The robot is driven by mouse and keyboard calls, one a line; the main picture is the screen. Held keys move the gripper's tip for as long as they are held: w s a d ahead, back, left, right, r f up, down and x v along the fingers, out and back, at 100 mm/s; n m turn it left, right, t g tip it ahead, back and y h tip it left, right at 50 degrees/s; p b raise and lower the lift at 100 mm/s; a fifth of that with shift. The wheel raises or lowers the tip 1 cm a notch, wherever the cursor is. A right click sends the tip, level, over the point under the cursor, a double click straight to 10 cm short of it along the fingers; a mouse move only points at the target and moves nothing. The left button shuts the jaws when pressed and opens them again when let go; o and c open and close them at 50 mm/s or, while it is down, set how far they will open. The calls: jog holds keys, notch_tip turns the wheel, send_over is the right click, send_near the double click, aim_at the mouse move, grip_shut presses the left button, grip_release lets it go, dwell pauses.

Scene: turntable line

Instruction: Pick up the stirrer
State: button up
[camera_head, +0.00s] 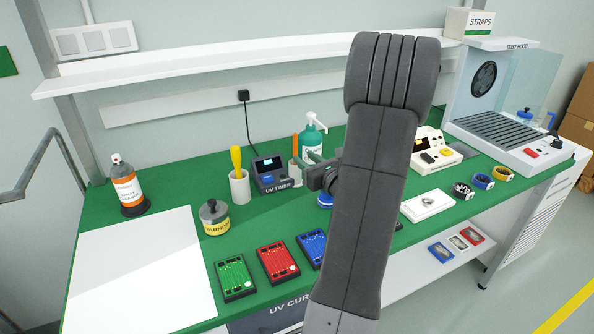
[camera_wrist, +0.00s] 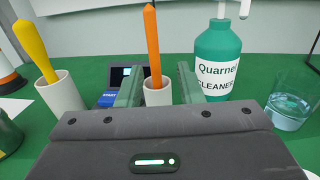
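Two sticks stand in white cups, and I cannot tell from looks alone which is the stirrer. The orange stick (camera_head: 294,146) leans in one cup (camera_wrist: 157,96); in the wrist view the orange stick (camera_wrist: 152,48) rises between my fingers. The yellow-handled tool (camera_head: 236,159) stands in another cup (camera_head: 240,188), at left in the wrist view (camera_wrist: 35,48). My gripper (camera_wrist: 159,84) is open, its two green fingers on either side of the orange stick, with gaps on both sides. I cannot tell whether the stick is fully between the fingertips. My arm hides part of the bench.
A teal cleaner bottle (camera_wrist: 220,58) stands close right of my fingers, with a glass beaker (camera_wrist: 288,108) farther right. The UV timer (camera_head: 270,175) is close left of the orange stick's cup. Red (camera_head: 277,262) and green (camera_head: 234,277) trays lie in front.

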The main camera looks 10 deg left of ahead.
aim_at(295, 151)
jog(key=x, duration=0.5)
jog(key=shift+s+a+r+p, duration=0.2)
jog(key=shift+a+p, duration=0.1)
jog(key=shift+p, duration=0.1)
grip_shut()
jog(key=shift+r, duration=0.1)
